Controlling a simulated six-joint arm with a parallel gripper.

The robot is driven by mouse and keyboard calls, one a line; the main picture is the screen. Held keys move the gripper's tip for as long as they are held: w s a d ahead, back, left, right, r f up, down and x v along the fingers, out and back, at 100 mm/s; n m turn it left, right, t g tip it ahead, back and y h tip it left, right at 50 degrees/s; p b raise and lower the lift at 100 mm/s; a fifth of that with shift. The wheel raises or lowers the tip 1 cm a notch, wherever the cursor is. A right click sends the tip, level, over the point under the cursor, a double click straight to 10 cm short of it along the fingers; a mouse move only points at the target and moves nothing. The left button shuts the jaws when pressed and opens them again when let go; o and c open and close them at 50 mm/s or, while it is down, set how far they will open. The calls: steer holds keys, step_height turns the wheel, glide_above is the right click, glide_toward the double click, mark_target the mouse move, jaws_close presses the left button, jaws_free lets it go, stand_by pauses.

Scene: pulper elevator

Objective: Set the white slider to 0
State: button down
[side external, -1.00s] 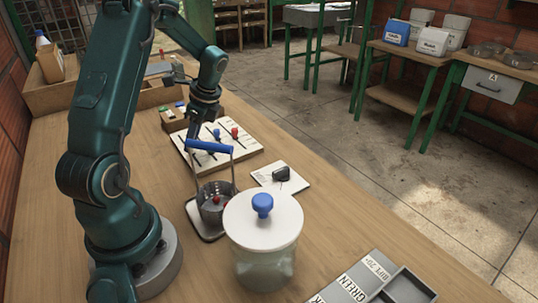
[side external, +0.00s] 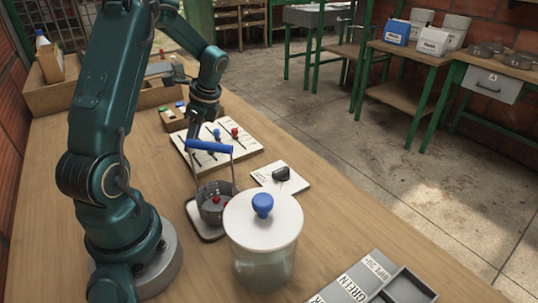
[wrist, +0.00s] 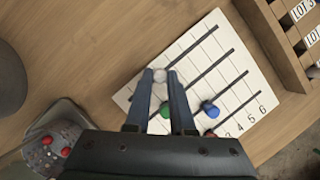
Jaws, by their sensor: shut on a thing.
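The white slider (wrist: 161,75) is a small pale knob on the slider board (wrist: 235,73). My gripper (wrist: 161,74) is shut on it, with one fingertip on each side. It sits towards the left, low-number end of the top dark track. In the side view my gripper is over the board (side external: 246,151), and the white slider cannot be made out.
A green knob (wrist: 165,110) lies between my fingers, farther back. A blue knob (wrist: 210,109) and a red knob (wrist: 210,134) sit on other tracks. A blue-handled basket (side external: 214,203) and a lidded jar (side external: 264,245) stand nearby. A compartment box (wrist: 284,38) borders the board.

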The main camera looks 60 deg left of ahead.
steer(key=shift+d, duration=2.65)
steer(key=c, duration=0.8)
jaws_free()
steer(key=shift+o, duration=0.2)
steer(key=shift+v, duration=2.6)
